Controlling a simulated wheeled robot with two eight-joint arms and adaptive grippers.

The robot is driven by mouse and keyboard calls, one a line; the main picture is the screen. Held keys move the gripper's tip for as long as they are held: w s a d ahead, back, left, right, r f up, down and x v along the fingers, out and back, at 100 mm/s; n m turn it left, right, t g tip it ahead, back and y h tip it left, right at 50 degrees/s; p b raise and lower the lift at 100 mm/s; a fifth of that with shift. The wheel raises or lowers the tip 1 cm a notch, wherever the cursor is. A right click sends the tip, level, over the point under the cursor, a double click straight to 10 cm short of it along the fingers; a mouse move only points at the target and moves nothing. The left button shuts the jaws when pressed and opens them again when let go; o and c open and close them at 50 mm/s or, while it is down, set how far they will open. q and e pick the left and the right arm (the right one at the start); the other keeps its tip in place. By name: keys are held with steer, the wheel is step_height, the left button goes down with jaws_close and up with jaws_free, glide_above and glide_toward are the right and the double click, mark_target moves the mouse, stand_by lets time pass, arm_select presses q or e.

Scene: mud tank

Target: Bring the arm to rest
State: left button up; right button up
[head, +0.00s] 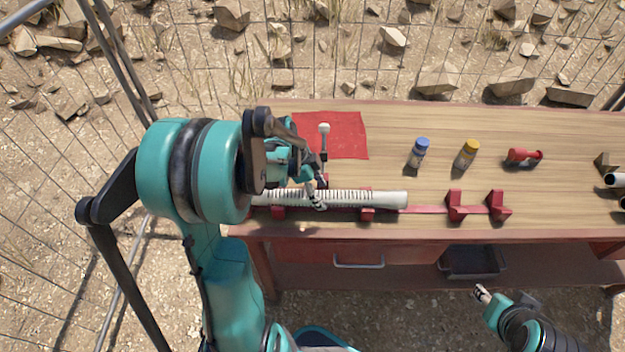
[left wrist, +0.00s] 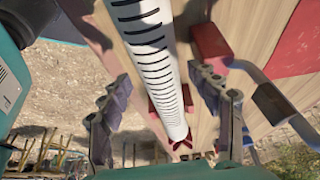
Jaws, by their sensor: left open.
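My left gripper (head: 312,192) is over the left part of a white slotted pipe (head: 358,199) on the workbench. Its jaws are open. In the left wrist view the two fingers (left wrist: 165,108) stand apart, and the pipe (left wrist: 154,60) runs between them in the picture; whether they touch it I cannot tell. The pipe lies level in red holders (head: 367,213) along the bench's front edge. My right gripper (head: 482,293) is low at the bottom right, in front of the bench. It is too small to tell its jaws.
The wooden bench (head: 570,215) carries a red mat (head: 350,135) with a white-headed tool (head: 323,142), a blue-capped bottle (head: 418,153), a yellow-capped bottle (head: 466,155) and a red item (head: 523,156). Empty red holders (head: 455,207) stand right of the pipe. A wire fence surrounds the place.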

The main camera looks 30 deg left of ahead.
arm_select(q)
steer(key=v, duration=0.9)
steer(key=shift+s+r, duration=0.15)
steer(key=shift+r, duration=0.2)
steer(key=s+d+r+n+t+y, duration=0.1)
steer(key=s+d+n+t+y, duration=0.1)
steer(key=s+d+n, duration=0.2)
steer(key=s+d+r+n+t+y, duration=0.1)
steer(key=s+d+n+t+y, duration=0.1)
steer(key=s+d+n, duration=0.2)
steer(key=d+n, duration=0.3)
steer(key=d, duration=0.3)
steer(key=shift+s+d+r+n+t, duration=0.15)
steer(key=shift+s+d+n+t, duration=0.15)
steer(key=shift+t, duration=0.1)
